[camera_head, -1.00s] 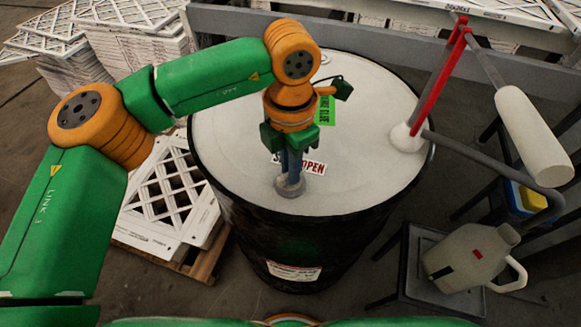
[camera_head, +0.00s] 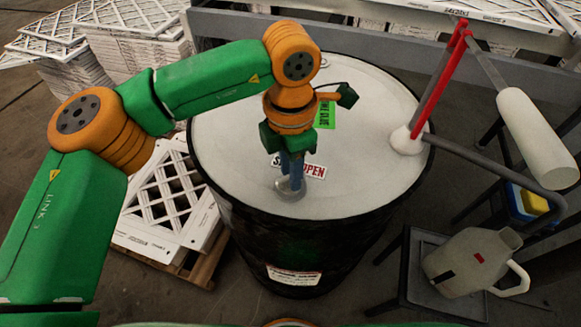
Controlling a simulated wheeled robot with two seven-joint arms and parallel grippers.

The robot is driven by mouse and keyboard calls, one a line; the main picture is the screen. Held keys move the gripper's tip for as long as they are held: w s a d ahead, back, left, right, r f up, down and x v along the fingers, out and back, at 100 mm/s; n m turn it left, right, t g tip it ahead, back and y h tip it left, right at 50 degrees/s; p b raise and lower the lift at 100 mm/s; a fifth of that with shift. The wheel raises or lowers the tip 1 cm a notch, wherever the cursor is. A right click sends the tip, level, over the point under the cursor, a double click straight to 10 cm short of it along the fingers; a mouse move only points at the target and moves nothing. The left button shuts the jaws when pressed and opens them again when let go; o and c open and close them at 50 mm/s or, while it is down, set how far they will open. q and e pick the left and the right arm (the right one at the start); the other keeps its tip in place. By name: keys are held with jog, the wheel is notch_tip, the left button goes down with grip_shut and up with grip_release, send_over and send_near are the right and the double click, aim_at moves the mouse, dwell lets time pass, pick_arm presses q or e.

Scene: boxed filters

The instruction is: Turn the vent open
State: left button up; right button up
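The vent (camera_head: 289,192) is a small grey round fitting on the pale lid of a black drum (camera_head: 345,165), close to the lid's near edge. A white label (camera_head: 313,171) beside it reads "OPEN" in red; its left part is mostly hidden behind my gripper. My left gripper (camera_head: 291,176) points down onto the vent. Its bluish fingers are close together and appear shut on the vent's upright part. The fingers hide some of that part, so the vent's exact angle is hard to tell. My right gripper is not in view.
A green label (camera_head: 326,115) lies on the lid behind my gripper. A red-and-grey pump (camera_head: 440,85) stands at the lid's right edge. A beige jug (camera_head: 470,262) sits on a dark stand at the lower right. Boxed filters (camera_head: 165,205) lie on a pallet at left.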

pick_arm(q)
jog(key=shift+o, duration=0.2)
notch_tip(320, 180, up, 7)
jog(key=shift+r, duration=0.1)
dwell(0.5)
